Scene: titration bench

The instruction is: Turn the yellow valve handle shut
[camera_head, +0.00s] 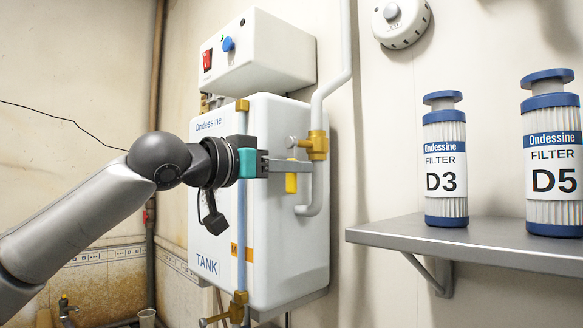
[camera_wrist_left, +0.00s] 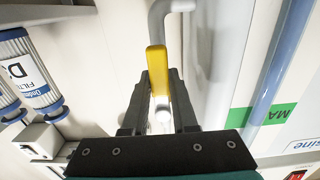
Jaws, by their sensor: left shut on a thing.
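The yellow valve handle (camera_head: 291,184) is at the side of the white tank, near a brass fitting (camera_head: 317,145) on the white pipe. My left gripper (camera_head: 291,166) is shut on the handle; its fingers cover the upper part and the lower end shows beneath them. In the left wrist view the yellow handle (camera_wrist_left: 157,62) stands between the two dark fingers (camera_wrist_left: 161,88) and sticks out past their tips. My right gripper is in neither view.
The white tank (camera_head: 214,228) hangs on the wall behind the gripper, under a control box with a red switch (camera_head: 207,60). A blue pipe (camera_head: 241,225) runs down its front. At right, a grey shelf (camera_head: 400,232) carries filters D3 (camera_head: 445,160) and D5 (camera_head: 552,155).

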